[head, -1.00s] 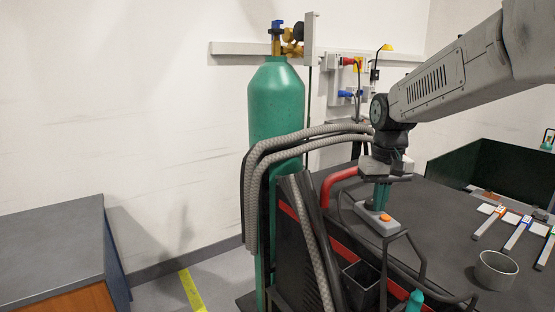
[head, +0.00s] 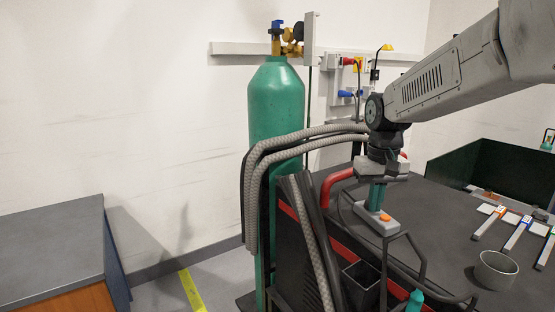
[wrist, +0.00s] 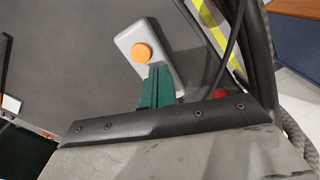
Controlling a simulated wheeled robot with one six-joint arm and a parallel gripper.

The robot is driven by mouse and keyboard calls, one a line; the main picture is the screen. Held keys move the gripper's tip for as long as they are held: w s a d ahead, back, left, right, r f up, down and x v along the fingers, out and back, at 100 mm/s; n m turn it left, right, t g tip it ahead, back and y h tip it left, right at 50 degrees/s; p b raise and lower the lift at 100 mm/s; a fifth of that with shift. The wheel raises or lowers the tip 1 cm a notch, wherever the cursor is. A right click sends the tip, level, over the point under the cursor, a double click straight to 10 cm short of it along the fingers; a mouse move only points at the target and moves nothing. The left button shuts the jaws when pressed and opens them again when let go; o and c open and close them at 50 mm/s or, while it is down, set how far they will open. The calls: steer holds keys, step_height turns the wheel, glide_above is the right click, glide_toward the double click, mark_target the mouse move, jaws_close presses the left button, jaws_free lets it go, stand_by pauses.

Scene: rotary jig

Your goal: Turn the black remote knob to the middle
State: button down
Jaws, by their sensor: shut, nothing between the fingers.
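A grey remote box (head: 377,220) with an orange button lies on the dark table top beside the cart rail. It also shows in the wrist view (wrist: 128,38), with the orange button (wrist: 141,52) in clear sight. I see no black knob on it; the part of the box under my fingers is hidden. My gripper (head: 375,207) points down with its teal fingers shut and empty, at the box's far end. In the wrist view my fingertips (wrist: 158,68) overlap the box just beside the orange button; I cannot tell whether they touch it.
Dark rails and a red tube (head: 338,180) run close by. Thick grey hoses (head: 262,165) loop beside a green gas cylinder (head: 277,105). The table between is clear.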

steer(key=shift+s, duration=0.15)
steer(key=shift+s+a, duration=0.1)
steer(key=shift+s, duration=0.1)
steer(key=shift+r, duration=3.05)
steer(key=shift+w+d+f, duration=0.1)
steer(key=shift+d+f, duration=0.15)
steer(key=shift+f, duration=0.75)
steer(key=shift+w+d+f, duration=0.1)
steer(key=shift+d+f, duration=0.15)
steer(key=shift+f, duration=0.8)
steer(key=shift+w+d+f, duration=0.1)
steer(key=shift+d+f, duration=0.15)
steer(key=shift+f, duration=0.75)
steer(key=shift+w+a, duration=0.25)
steer(key=shift+w, duration=0.35)
steer(key=shift+a, duration=0.55)
steer(key=shift+s, duration=0.2)
